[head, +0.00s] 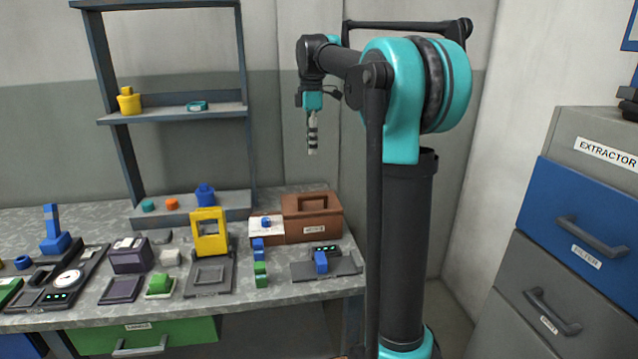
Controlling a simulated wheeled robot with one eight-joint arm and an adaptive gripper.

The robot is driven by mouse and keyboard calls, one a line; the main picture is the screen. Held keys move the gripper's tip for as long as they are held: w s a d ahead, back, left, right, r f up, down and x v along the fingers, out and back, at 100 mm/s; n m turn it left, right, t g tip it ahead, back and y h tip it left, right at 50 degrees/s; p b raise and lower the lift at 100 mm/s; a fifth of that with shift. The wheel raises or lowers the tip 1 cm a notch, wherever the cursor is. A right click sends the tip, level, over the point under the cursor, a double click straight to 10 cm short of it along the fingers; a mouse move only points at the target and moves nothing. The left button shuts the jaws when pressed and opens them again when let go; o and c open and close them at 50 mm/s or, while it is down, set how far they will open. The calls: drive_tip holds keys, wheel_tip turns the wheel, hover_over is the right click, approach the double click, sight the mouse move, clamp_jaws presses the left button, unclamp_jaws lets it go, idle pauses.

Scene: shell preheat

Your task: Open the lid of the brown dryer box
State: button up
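The brown dryer box (325,229) stands at the back right of the workbench, with a small label on its front. Its brown lid (327,194) with a raised handle lies on top and looks closed. A white plate (265,231) with a blue knob (266,222) is at the box's left end; I cannot tell if it belongs to the box. My gripper (312,150) hangs pointing down, above the box and apart from it. Its fingers appear as one narrow striped shape, so their opening cannot be made out. Nothing is visible in it.
The workbench (100,226) holds a yellow frame (209,233), a dark purple box (130,256) and small blue and green blocks near the brown box. A dark device (326,264) lies before it. A shelf rack (172,113) rises at the left; drawers (575,225) stand right.

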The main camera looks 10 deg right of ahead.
sight(313, 196)
drive_tip(key=f, duration=1.1)
drive_tip(key=w+f, duration=0.1)
drive_tip(key=f, duration=0.4)
drive_tip(key=shift+d+f, duration=0.15)
drive_tip(key=shift+f, duration=0.25)
drive_tip(key=shift+c, duration=0.6)
clamp_jaws()
